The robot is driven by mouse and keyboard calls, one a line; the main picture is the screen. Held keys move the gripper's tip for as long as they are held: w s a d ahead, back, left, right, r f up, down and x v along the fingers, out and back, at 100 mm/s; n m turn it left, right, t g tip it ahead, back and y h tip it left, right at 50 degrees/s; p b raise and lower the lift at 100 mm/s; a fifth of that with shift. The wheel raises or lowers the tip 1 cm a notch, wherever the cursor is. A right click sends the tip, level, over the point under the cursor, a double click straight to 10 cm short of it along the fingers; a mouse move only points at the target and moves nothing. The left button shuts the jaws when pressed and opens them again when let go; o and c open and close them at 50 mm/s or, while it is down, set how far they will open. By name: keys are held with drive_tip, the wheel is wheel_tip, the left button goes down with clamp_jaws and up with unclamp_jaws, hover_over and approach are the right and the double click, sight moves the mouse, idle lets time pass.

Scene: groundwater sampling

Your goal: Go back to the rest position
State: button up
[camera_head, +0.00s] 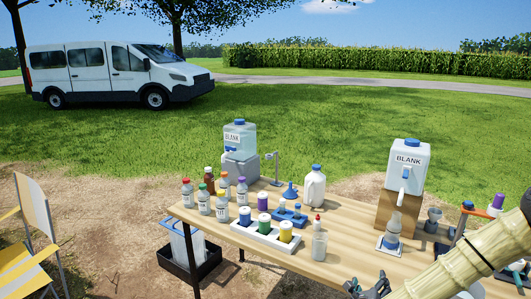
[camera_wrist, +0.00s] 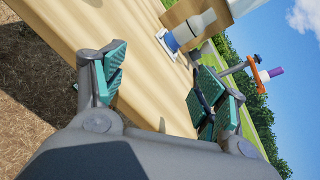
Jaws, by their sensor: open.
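My gripper (camera_head: 369,287) is at the front edge of the wooden table (camera_head: 262,196), low in the head view, with my arm coming in from the right. In the wrist view my gripper (camera_wrist: 158,90) has its two green-padded fingers spread wide apart, with only bare tabletop and ground showing between them. It holds nothing. A clear bottle with a red and white top (camera_head: 318,240) stands on the table behind my gripper, apart from it.
A clear container on a white-blue base (camera_head: 391,236) stands below the right BLANK jug (camera_head: 409,163). A white rack with colored-lid jars (camera_head: 264,231), several small bottles and a white jug (camera_head: 314,188) stand farther left. A folding chair (camera_head: 36,228) is far left.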

drive_tip(key=s+a+f+n+g+y, duration=0.2)
drive_tip(key=s+a+f+n+y, duration=0.1)
drive_tip(key=s+a+f+n, duration=0.45)
drive_tip(key=s+a+f+n+g+y, duration=0.3)
drive_tip(key=s+a+f+n+y, duration=0.1)
drive_tip(key=s+f+n, duration=0.5)
drive_tip(key=s+f+n+g, duration=0.4)
drive_tip(key=s+n, duration=0.4)
drive_tip(key=s, duration=0.4)
drive_tip(key=s+d+f+n+g+b, duration=0.1)
drive_tip(key=s+f+n+g, duration=0.3)
drive_tip(key=s+n, duration=0.5)
drive_tip(key=s, duration=0.4)
drive_tip(key=shift+f, duration=0.3)
drive_tip(key=shift+s+d, duration=0.1)
